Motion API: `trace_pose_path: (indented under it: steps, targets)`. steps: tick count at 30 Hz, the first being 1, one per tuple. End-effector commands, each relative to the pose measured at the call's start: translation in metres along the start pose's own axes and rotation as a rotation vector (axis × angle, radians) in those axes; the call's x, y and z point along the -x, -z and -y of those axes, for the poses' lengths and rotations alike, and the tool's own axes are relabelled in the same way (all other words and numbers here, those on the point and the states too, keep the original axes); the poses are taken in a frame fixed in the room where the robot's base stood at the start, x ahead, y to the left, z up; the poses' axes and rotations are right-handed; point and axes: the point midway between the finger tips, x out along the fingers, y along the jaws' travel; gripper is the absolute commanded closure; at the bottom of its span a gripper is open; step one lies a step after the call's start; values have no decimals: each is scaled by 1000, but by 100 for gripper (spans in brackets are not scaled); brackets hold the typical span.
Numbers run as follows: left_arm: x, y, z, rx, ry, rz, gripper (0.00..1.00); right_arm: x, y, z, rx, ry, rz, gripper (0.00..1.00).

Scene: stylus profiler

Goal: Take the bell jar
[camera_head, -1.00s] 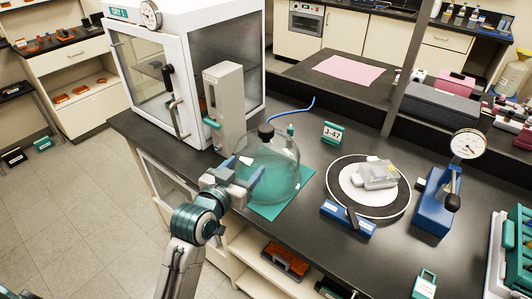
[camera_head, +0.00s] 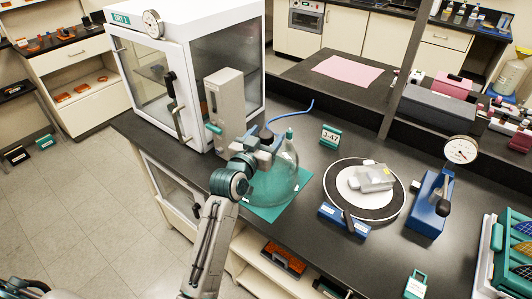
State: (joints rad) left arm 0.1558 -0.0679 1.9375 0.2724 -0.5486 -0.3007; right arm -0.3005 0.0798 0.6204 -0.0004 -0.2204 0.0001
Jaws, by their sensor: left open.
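The clear glass bell jar (camera_head: 277,180) stands on a teal mat (camera_head: 262,213) on the dark bench. My left arm hides the left side of the jar. My right gripper is not in view.
A grey upright instrument (camera_head: 226,105) stands close behind the jar's left side, beside a white glass-doored cabinet (camera_head: 200,60). Right of the jar are a J-47 sign (camera_head: 331,136), a round black-rimmed plate (camera_head: 347,207) and a blue dial gauge stand (camera_head: 430,200).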

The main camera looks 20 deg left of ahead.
Motion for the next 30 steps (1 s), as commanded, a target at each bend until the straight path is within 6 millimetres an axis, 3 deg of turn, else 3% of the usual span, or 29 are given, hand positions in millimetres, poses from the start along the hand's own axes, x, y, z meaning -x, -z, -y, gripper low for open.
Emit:
trace_pose_path:
  steps: [8, 18, 30]
  targets:
    - [-4, -1, 0, 0, 0, 0, 36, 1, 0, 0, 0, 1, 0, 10]
    - [-4, -1, 0, -1, 0, 1, 100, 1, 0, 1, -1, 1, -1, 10]
    - [-4, 3, 0, -1, 0, -4, 100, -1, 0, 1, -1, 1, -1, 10]
